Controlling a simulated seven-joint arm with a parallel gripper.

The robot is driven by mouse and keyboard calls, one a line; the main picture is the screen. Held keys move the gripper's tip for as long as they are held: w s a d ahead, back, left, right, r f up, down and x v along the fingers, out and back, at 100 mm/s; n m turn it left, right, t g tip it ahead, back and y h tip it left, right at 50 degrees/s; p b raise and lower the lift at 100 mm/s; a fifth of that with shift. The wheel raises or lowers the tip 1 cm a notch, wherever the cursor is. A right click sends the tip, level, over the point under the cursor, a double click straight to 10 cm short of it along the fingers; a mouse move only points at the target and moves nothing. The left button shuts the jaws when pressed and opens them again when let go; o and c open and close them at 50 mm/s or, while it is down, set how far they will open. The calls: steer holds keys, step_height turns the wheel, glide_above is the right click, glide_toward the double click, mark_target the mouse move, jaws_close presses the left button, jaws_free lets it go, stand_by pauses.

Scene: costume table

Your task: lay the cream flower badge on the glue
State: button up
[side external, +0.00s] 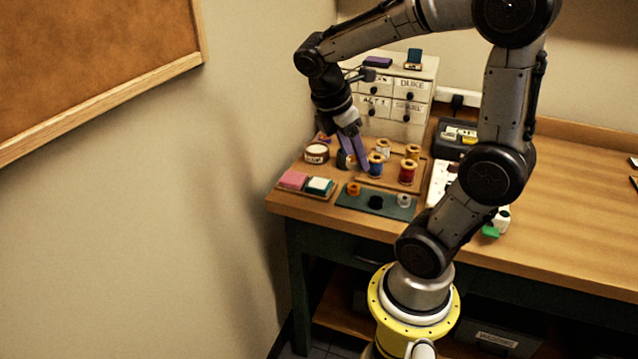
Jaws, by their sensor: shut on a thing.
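My gripper (361,168) points down over the back left of the table, among the thread spools. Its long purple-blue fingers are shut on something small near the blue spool. What they hold is too small and too covered to make out. I cannot pick out the cream flower badge for certain. I cannot pick out the glue either. A dark green mat (348,203) at the table's front left bears an orange ring (353,189), a black round piece (376,202) and a pale round piece (404,200).
Several spools, including a blue one (376,165) and a red one (407,173), stand close by. A drawer cabinet (424,103) stands behind.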

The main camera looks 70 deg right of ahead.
steer(key=shift+w+a, duration=0.15)
steer(key=shift+w, duration=0.1)
steer(key=w+d+f, duration=0.4)
steer(key=w+d, duration=0.1)
steer(key=w, duration=0.1)
glide_above(320, 182)
steer(key=a, duration=0.2)
steer(key=f, duration=0.4)
steer(key=shift+s+f, duration=0.2)
steer(key=shift+w+d+f, duration=0.35)
steer(key=shift+w+f, duration=0.05)
steer(key=shift+f, duration=0.2)
steer(key=shift+w+f, duration=0.15)
steer(key=shift+f, duration=1.55)
steer(key=o, duration=1.3)
steer(key=shift+f, duration=0.15)
